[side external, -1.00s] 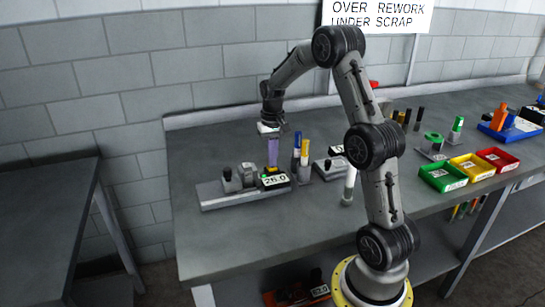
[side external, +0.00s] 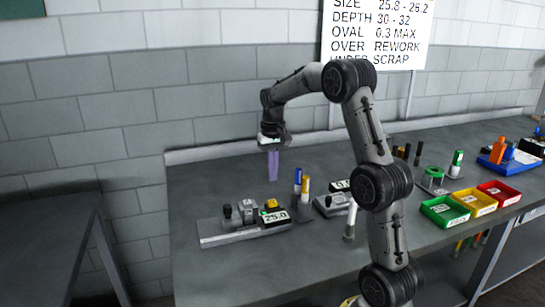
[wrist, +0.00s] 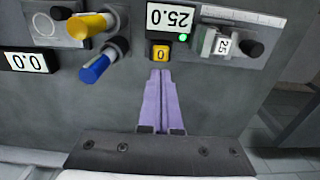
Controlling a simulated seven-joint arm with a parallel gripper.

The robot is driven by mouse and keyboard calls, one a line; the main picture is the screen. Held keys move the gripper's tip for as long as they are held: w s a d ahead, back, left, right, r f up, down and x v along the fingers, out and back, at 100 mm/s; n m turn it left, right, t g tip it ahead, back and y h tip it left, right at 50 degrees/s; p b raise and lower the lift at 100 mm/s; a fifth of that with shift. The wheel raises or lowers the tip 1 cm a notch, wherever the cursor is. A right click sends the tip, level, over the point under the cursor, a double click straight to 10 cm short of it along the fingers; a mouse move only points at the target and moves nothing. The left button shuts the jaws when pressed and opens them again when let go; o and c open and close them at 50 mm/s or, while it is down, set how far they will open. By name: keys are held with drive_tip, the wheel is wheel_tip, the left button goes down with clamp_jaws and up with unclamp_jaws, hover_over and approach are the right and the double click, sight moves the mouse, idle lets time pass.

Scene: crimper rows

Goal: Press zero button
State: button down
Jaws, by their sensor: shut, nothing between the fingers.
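The yellow zero button (wrist: 161,52), marked "0", sits beside a display (wrist: 170,18) that reads 25.0. A small green light (wrist: 182,37) is lit next to it. In the side view the button (side external: 272,204) sits on the grey gauge base (side external: 222,237), behind the display (side external: 275,217). My gripper (side external: 273,179) has purple fingers, shut and empty, pointing down above the button with a clear gap. In the wrist view the fingertips (wrist: 160,72) appear just below the button.
A blue-topped marker (side external: 297,178) and a yellow-topped one (side external: 305,186) stand close by, right of the button. Another display (wrist: 27,61) reads 0.0. Green (side external: 445,210), yellow (side external: 473,200) and red (side external: 499,192) trays lie farther right. The bench left of the gauge is clear.

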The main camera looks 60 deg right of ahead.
drive_tip(key=shift+r, duration=2.75)
drive_tip(key=shift+w, duration=0.1)
drive_tip(key=s+a+r+n+t, duration=0.1)
drive_tip(key=s+a+r+n, duration=0.15)
drive_tip(key=a+r, duration=0.4)
drive_tip(key=s+a+r+n+t, duration=0.2)
drive_tip(key=s+a+r, duration=0.1)
drive_tip(key=a, duration=0.7)
drive_tip(key=s+a+n+t, duration=0.1)
drive_tip(key=s+a+n, duration=0.1)
drive_tip(key=s+a, duration=0.5)
drive_tip(key=s+a+f+n+t, duration=0.1)
drive_tip(key=s+a+f+n, duration=0.1)
drive_tip(key=s+f, duration=0.5)
wheel_tip(320, 180, down, 2)
drive_tip(key=shift+s+a+f, duration=0.2)
drive_tip(key=shift+s+a, duration=0.15)
drive_tip(key=shift+a, duration=0.15)
drive_tip(key=shift+n, duration=0.25)
